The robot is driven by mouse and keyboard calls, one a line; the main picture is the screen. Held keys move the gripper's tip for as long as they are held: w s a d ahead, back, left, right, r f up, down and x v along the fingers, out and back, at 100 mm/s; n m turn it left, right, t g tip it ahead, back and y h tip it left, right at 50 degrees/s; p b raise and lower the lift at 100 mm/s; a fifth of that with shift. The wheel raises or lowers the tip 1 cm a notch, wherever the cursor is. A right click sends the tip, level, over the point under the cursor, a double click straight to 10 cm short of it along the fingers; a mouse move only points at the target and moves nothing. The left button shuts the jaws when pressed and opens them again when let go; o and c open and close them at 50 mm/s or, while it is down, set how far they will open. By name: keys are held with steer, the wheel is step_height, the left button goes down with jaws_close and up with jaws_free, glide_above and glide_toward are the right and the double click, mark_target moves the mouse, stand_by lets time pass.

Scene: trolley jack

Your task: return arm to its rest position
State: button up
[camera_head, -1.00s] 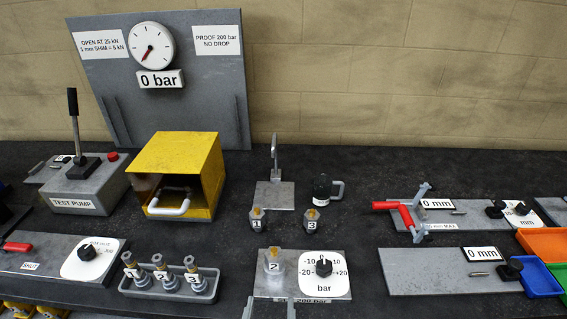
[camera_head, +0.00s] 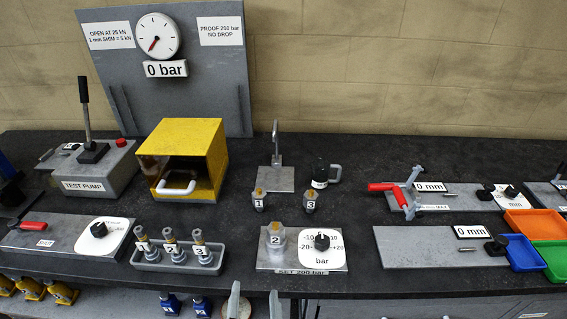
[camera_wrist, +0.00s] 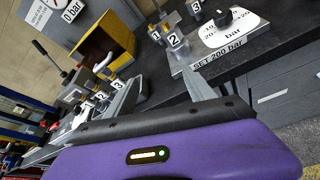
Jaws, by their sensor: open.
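My gripper (camera_head: 254,304) shows at the bottom edge of the head view, with two grey fingers apart and nothing between them. It is in front of the bench's front edge, below the "SET 200 bar" plate (camera_head: 350,262), and apart from it. In the wrist view its purple body (camera_wrist: 180,150) fills the bottom, and a grey finger points up toward the same plate. Most of my arm is out of view. The plate carries a cartridge marked 2 (camera_head: 277,238) and a black-knobbed dial (camera_head: 321,242).
Blue bottles (camera_head: 170,303) stand below the bench front. Orange, green and blue bins (camera_head: 522,255) are at right.

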steer(key=s+d+m+h+b, duration=0.1)
steer(key=s+d+m+b, duration=0.4)
steer(key=s+d+m, duration=2)
steer(key=s+m, duration=0.2)
steer(key=m, duration=0.5)
steer(key=shift+s+d+f+t, duration=0.15)
steer(key=shift+d+f+t, duration=0.05)
steer(key=shift+d+t, duration=0.1)
